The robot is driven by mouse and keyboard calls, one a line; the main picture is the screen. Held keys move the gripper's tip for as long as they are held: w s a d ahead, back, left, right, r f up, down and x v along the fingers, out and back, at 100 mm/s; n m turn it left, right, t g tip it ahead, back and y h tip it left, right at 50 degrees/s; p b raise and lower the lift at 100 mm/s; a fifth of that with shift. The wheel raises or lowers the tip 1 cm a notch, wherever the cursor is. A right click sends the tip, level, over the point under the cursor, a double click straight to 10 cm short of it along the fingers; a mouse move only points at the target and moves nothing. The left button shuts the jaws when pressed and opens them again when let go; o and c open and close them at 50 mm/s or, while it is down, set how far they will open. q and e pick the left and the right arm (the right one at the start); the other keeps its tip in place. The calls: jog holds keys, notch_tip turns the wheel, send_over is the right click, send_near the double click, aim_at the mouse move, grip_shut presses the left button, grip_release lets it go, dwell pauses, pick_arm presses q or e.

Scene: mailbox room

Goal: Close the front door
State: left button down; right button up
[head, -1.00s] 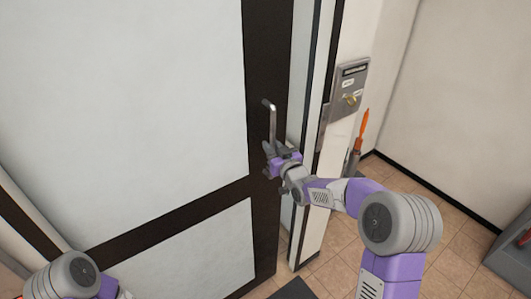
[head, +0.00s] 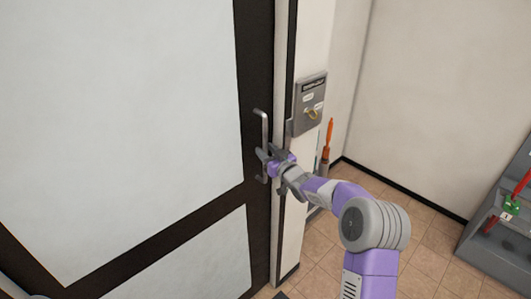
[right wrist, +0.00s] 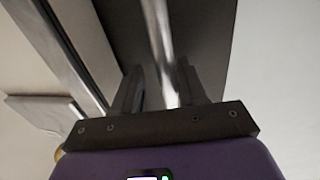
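The front door (head: 130,110) has white panels in a dark frame and fills the left of the head view. Its free edge looks close against the light door jamb (head: 291,215), with no clear gap; I cannot tell if it is latched. A vertical metal handle (head: 264,130) is on the dark edge strip. My right gripper (head: 267,162) is at the handle's lower part. In the right wrist view, the handle bar (right wrist: 160,40) runs between the two spread fingers of the right gripper (right wrist: 163,92), with a gap at the left finger. My left gripper is out of view.
A metal lock panel (head: 310,103) is on the wall right of the door. An orange-handled object (head: 329,137) stands behind it in the corner. A grey unit (head: 495,235) with red and green items is at the right edge. Tiled floor (head: 345,190) lies between.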

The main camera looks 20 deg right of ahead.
jog(key=shift+a, duration=0.1)
jog(key=s+d, duration=0.1)
jog(key=s, duration=0.6)
jog(key=shift+s, duration=0.25)
dwell(0.4)
